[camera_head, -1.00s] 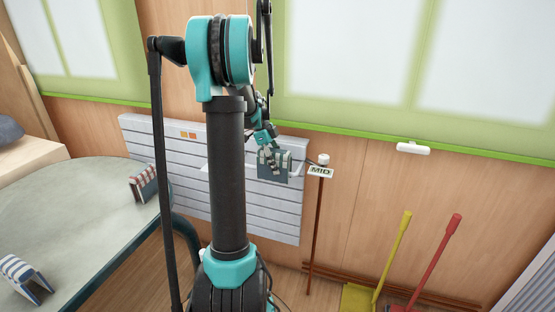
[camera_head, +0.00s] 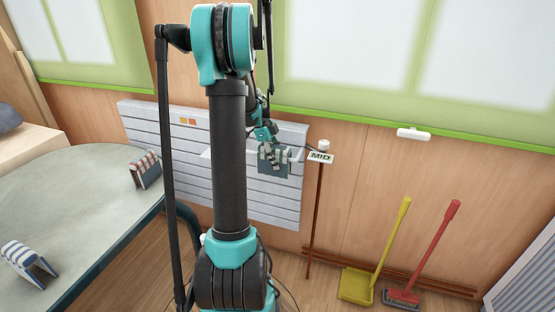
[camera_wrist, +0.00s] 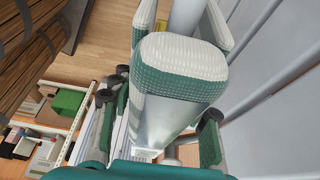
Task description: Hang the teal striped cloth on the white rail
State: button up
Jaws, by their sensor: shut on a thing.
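The teal striped cloth (camera_head: 274,163) hangs folded from my gripper (camera_head: 266,144) in front of the white slatted panel. My gripper is shut on the cloth's upper part. The white rail (camera_head: 207,154) runs across the panel at about the height of the cloth's top, partly hidden by my arm. In the wrist view the teal and white cloth (camera_wrist: 180,85) fills the middle, with a pale round bar close behind it. I cannot tell whether the cloth rests on the rail or is only beside it.
A red striped cloth (camera_head: 147,169) and a blue striped cloth (camera_head: 27,263) stand folded on the grey table (camera_head: 80,200) at left. A yellow dustpan (camera_head: 356,285) and a red broom (camera_head: 432,250) are farther right.

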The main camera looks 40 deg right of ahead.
jog(key=shift+f, duration=0.4)
dwell(0.3)
jog(key=o, duration=1.5)
jog(key=v, duration=1.2)
